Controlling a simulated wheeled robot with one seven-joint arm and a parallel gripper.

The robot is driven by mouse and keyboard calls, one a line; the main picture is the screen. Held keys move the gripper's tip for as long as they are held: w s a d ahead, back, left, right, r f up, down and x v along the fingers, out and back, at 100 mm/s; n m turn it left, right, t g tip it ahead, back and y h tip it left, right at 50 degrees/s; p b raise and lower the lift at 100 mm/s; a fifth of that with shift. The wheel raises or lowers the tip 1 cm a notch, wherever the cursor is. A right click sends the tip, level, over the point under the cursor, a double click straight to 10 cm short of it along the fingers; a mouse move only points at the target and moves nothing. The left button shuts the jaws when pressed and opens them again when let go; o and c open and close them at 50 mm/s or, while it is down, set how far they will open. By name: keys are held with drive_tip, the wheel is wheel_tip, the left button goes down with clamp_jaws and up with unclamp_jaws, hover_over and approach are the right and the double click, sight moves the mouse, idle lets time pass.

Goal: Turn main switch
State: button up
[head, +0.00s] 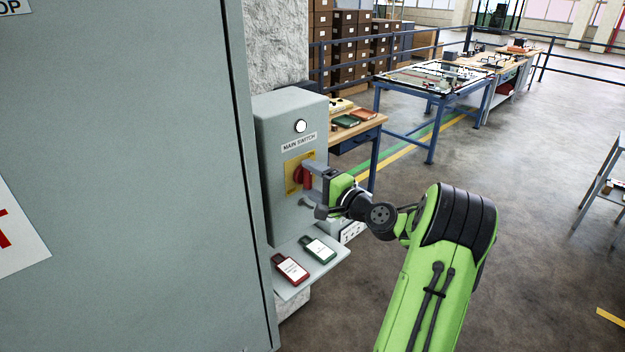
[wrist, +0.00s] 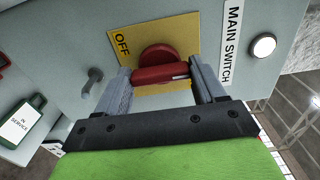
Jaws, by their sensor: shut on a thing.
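The main switch is a red rotary handle (head: 307,178) on a yellow plate (head: 291,180) on the front of a grey box. It also shows in the wrist view (wrist: 158,74). My gripper (head: 312,182) is shut on the handle, with one finger at each end of its bar in the wrist view. The bar stands about upright in the head view. A white mark is on its end nearer the "MAIN SWITCH" label (wrist: 232,38). "OFF" is readable on the plate in the wrist view; the other wording is partly hidden. A round white lamp (head: 300,126) sits above the label.
A small grey lever (wrist: 92,82) is on the box beside the plate. A shelf (head: 325,252) below holds a red tag (head: 290,269) and a green tag (head: 318,249). A large grey cabinet (head: 130,150) stands close on the left. Open floor lies to the right.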

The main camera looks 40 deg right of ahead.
drive_tip(key=o, duration=1)
drive_tip(key=shift+o, duration=0.2)
drive_tip(key=shift+s, duration=0.1)
drive_tip(key=s+b, duration=0.2)
drive_tip(key=s, duration=1.3)
drive_tip(key=shift+s+d+b, duration=0.25)
drive_tip(key=shift+s+b, duration=0.05)
drive_tip(key=shift+s, duration=0.05)
